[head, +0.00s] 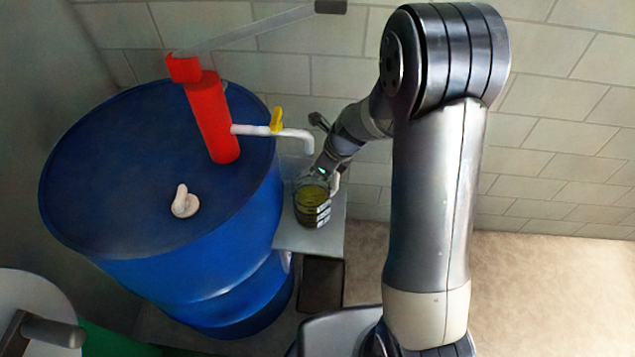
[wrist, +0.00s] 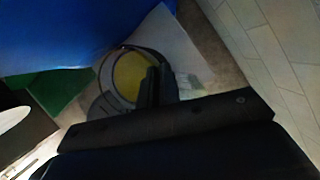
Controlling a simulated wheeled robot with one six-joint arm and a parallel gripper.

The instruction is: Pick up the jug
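The jug (head: 308,206) is a clear vessel with yellow-green liquid in it. It stands upright on a small grey stand beside the blue drum, below the spout of the red pump. My gripper (head: 327,182) is right at the jug, at its upper right side, and partly covers it. In the wrist view the jug (wrist: 129,72) is seen from above, with a dark finger (wrist: 150,88) over its right part. The view is dark, and I cannot tell whether the fingers are closed on the jug or only beside it.
The blue drum (head: 120,150) stands close on the left. The red pump (head: 211,118) rises from it, with a white spout (head: 275,131) and yellow valve near my wrist. The grey stand (head: 312,240) is narrow. A tiled wall (head: 550,140) is behind; floor is clear at right.

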